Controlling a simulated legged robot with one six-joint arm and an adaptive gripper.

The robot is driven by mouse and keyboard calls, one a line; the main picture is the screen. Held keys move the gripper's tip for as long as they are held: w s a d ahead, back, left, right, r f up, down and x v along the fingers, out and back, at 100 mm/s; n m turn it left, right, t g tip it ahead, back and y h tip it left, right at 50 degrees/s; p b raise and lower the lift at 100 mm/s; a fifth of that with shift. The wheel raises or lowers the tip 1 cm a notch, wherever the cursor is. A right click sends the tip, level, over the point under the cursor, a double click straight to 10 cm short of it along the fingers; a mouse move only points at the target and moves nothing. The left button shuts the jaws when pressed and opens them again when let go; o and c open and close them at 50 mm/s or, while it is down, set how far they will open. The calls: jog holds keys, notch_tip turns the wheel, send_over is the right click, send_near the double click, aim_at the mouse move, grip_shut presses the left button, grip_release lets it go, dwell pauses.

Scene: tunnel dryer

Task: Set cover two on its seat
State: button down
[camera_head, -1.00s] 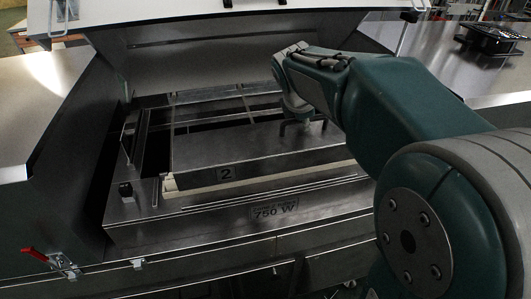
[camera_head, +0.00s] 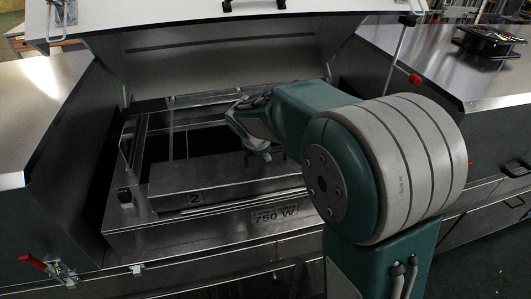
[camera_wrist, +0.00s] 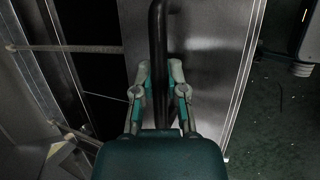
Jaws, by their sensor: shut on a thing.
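Cover two (camera_head: 220,176) is a long steel box-shaped cover with a "2" on its front face. In the head view it lies across the front part of the dryer opening, roughly level, over the front ledge. My gripper (camera_wrist: 160,82) is shut on the cover's dark bar handle (camera_wrist: 157,30), with one finger on each side. In the head view the gripper is at the cover's right part, partly hidden by my arm. The steel top of the cover (camera_wrist: 205,45) shows in the wrist view. The seat under the cover is hidden, and I cannot tell whether the cover touches it.
A dark opening (camera_head: 205,145) with thin rails lies behind the cover. The raised hood (camera_head: 220,55) stands above it. A front panel marked 750 W (camera_head: 275,212) lies before the cover. A red latch (camera_head: 35,258) is at the left, and a dark box (camera_head: 488,42) sits at the right.

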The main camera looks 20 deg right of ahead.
jog(key=shift+d+f, duration=0.1)
jog(key=shift+d, duration=0.35)
jog(key=c, duration=0.7)
grip_release()
jog(key=shift+a, duration=0.4)
jog(key=v, duration=1.2)
jog(key=shift+s+d+f+m+t+y, duration=0.25)
jog(key=shift+s+d+f+m+y, duration=0.3)
jog(key=shift+s+m, duration=2.85)
jog(key=shift+s+d+f+m+t+y, duration=0.3)
jog(key=shift+s+d+m+y, duration=0.4)
jog(key=shift+s+m, duration=2.7)
jog(key=shift+s+d+f+m+t+y, duration=0.15)
jog(key=shift+s+d+f+m+y, duration=0.45)
jog(key=shift+s+m, duration=2.8)
jog(key=s+n, duration=0.3)
jog(key=shift+d+r, duration=0.1)
jog(key=shift+r, duration=0.05)
